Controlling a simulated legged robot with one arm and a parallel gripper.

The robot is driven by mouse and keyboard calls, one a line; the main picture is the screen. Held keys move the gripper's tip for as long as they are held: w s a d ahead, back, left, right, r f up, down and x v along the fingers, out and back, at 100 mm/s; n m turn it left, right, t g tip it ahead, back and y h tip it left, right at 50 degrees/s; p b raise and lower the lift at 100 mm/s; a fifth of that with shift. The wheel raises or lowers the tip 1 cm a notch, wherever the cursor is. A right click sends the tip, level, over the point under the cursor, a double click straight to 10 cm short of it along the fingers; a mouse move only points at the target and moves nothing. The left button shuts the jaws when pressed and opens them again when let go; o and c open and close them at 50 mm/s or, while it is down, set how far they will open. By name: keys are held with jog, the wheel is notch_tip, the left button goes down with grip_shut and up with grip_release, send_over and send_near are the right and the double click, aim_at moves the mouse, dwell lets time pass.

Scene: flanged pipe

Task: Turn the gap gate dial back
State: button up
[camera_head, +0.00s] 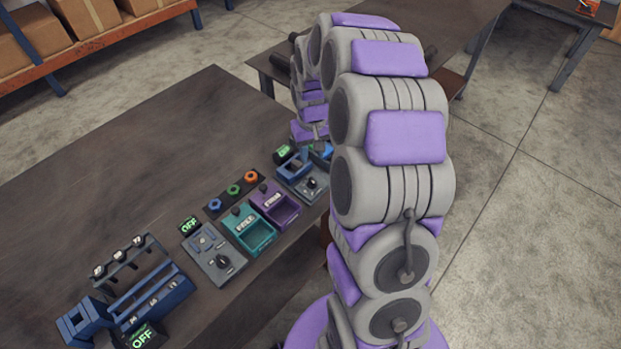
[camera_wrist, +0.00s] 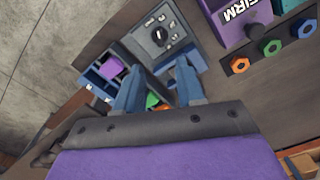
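A black dial (camera_wrist: 160,37) with a pale pointer mark sits on a grey panel (camera_wrist: 143,33) in the wrist view. It also shows in the head view (camera_head: 312,183), beside a blue fixture (camera_head: 292,165). The small labels around it are too small to read. My gripper (camera_wrist: 158,68) is open and empty, its two blue fingers apart and pointing toward the panel. The dial lies beyond the fingertips, and no contact shows. In the head view my arm hides most of the gripper. A second black dial (camera_head: 222,262) sits on another grey panel, farther left.
A rack (camera_head: 125,258) and OFF displays are farther left. The table's (camera_head: 110,170) back part is clear.

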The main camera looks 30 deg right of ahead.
aim_at(312, 180)
notch_tip(312, 180, down, 11)
jog(key=shift+f+b, duration=0.2)
jog(key=shift+b, duration=0.85)
jog(key=shift+c, duration=0.4)
grip_shut()
